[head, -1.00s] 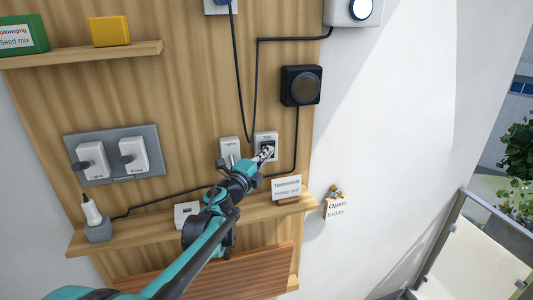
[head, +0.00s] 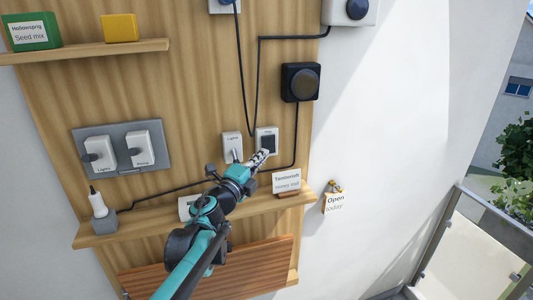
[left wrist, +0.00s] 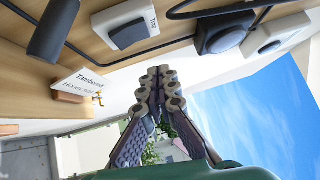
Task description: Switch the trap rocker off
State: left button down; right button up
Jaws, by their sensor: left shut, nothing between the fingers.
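In the left wrist view the shut fingers (left wrist: 160,78) appear clear of the plate. The round lamp (head: 357,9) on the white box at top right looks dark. My right gripper is not in view.
A card (head: 286,181) stands on the lower shelf (head: 250,216), close to my left gripper. A black round unit (head: 300,82) and cables are above right. A grey panel with two switches (head: 121,149) is at left.

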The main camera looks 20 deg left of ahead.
pick_arm(q)
jog(key=shift+a+v, duration=0.2)
jog(key=shift+v, duration=1.35)
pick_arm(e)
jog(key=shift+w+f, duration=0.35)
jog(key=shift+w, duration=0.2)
